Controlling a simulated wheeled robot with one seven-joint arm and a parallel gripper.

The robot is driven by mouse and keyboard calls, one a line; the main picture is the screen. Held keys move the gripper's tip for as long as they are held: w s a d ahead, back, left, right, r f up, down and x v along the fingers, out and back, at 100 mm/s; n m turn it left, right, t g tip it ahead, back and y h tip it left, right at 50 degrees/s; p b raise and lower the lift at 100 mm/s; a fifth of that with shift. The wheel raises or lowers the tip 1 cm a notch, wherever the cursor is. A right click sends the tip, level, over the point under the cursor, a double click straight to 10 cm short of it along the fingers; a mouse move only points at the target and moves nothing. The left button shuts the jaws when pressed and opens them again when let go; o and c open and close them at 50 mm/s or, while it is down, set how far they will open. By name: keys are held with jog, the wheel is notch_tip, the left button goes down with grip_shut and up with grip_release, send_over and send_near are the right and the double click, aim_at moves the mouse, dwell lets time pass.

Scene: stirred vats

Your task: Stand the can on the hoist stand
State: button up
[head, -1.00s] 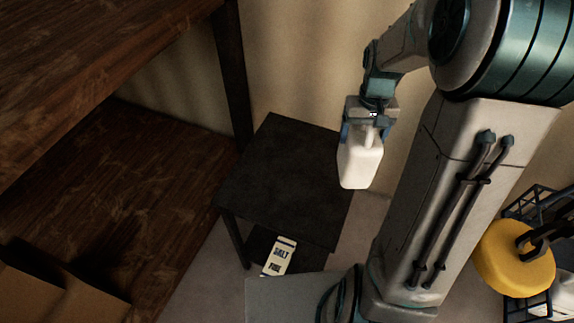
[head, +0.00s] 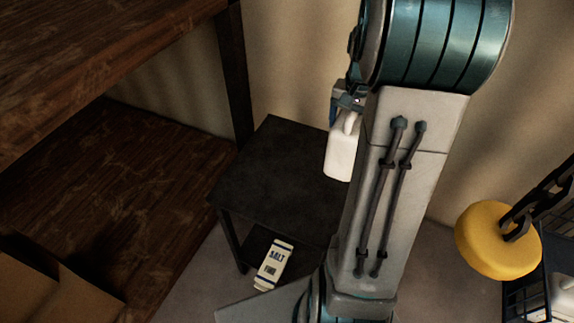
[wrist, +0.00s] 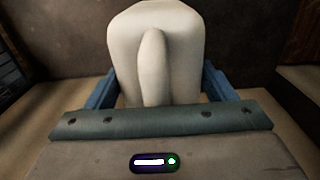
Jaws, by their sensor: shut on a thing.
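The can is a white jug-like container (head: 340,157) with a handle. My gripper (head: 348,112) is shut on it near its top and holds it upright, partly hidden behind my arm in the head view. In the wrist view the can (wrist: 180,45) fills the middle, its handle towards the camera, between the blue fingers of my gripper (wrist: 157,88). A small dark square table (head: 275,165), possibly the hoist stand, is left of the can. The can overlaps its right edge in the picture; I cannot tell whether it touches.
A salt box (head: 273,264) lies below the dark table top. A large wooden shelf (head: 150,175) fills the left, with a cardboard box (head: 60,290) at lower left. A yellow round block (head: 498,240) hangs on a dark chain at right, beside a wire crate (head: 525,298). The dark top is bare.

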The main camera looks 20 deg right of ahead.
jog(key=w+a+f, duration=0.3)
jog(key=a+f, duration=0.7)
jog(key=shift+w+a+f+p, duration=0.15)
jog(key=shift+w+a+p, duration=0.1)
jog(key=shift+p, duration=0.15)
jog(key=shift+f, duration=0.15)
jog(key=o, duration=1.4)
jog(key=shift+c, duration=0.2)
